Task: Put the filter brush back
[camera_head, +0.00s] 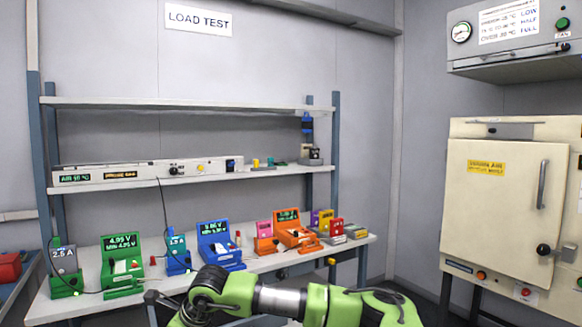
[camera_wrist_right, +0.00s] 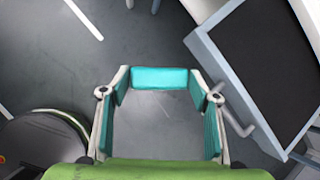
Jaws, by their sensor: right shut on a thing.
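In the right wrist view my right gripper (camera_wrist_right: 160,88) has its two teal-padded fingers well apart, with a plain teal bar (camera_wrist_right: 160,78) spanning between the fingertips. I take this bar to be the filter brush; no bristles or handle show. It is held over bare grey floor, clear of any surface. In the head view green arm links of mine cross the bottom and no gripper shows. My left gripper is in neither view. I see no empty holder that I can tell is the brush's place.
A dark-topped, grey-framed surface (camera_wrist_right: 265,65) stands close right of my right gripper. In the head view a bench (camera_head: 165,288) carries several coloured testers and a shelf (camera_head: 110,187) above it holds a long panel. A cream oven (camera_head: 500,200) stands at the right with its door shut.

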